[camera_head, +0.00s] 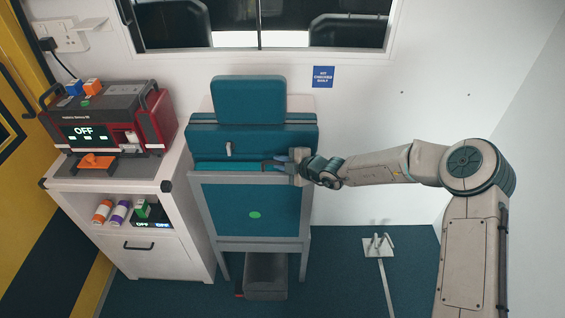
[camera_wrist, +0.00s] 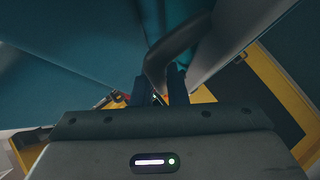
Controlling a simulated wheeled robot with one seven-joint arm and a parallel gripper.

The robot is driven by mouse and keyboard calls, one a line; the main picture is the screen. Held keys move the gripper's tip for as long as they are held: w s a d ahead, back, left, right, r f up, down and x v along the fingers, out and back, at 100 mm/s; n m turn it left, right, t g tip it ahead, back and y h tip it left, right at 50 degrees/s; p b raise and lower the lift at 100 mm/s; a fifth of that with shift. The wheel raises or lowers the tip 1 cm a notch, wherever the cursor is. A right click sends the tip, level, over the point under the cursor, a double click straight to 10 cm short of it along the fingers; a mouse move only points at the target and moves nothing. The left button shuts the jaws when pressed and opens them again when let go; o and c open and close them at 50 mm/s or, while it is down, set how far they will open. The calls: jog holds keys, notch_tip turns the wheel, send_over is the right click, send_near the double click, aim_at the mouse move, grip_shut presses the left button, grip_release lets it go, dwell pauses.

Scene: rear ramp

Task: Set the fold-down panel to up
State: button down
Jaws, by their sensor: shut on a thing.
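A teal seat-like unit stands against the back wall, and its front teal panel (camera_head: 255,205) in a grey frame bears a green dot. I take this to be the fold-down panel; it stands steep below the cushion, though its exact angle is hard to tell. My gripper (camera_head: 281,161) is at the upper right of this panel, reaching in from the right. In the wrist view, my gripper (camera_wrist: 162,88) is shut on a dark curved handle (camera_wrist: 182,42). Teal surfaces lie on both sides of it. The handle is mostly hidden by my gripper in the head view.
A white cabinet (camera_head: 130,243) with a red and grey device (camera_head: 110,115) reading OFF stands on the left. A dark box (camera_head: 265,276) lies under the unit. A small white floor fitting (camera_head: 378,246) is at the right. The blue floor at right is mostly free.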

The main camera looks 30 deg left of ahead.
jog(key=c, duration=1.9)
grip_release()
jog(key=shift+w+r, duration=0.3)
jog(key=shift+r, duration=0.05)
jog(key=o, duration=0.4)
jog(key=shift+w+a+f, duration=0.1)
jog(key=shift+a+f, duration=0.05)
jog(key=shift+a, duration=0.1)
jog(key=shift+o, duration=0.2)
jog(key=shift+w+f, duration=0.1)
jog(key=shift+f, duration=0.1)
jog(key=shift+d+r, duration=0.15)
jog(key=shift+d, duration=0.35)
jog(key=b+v, duration=0.1)
jog(key=v, duration=1.2)
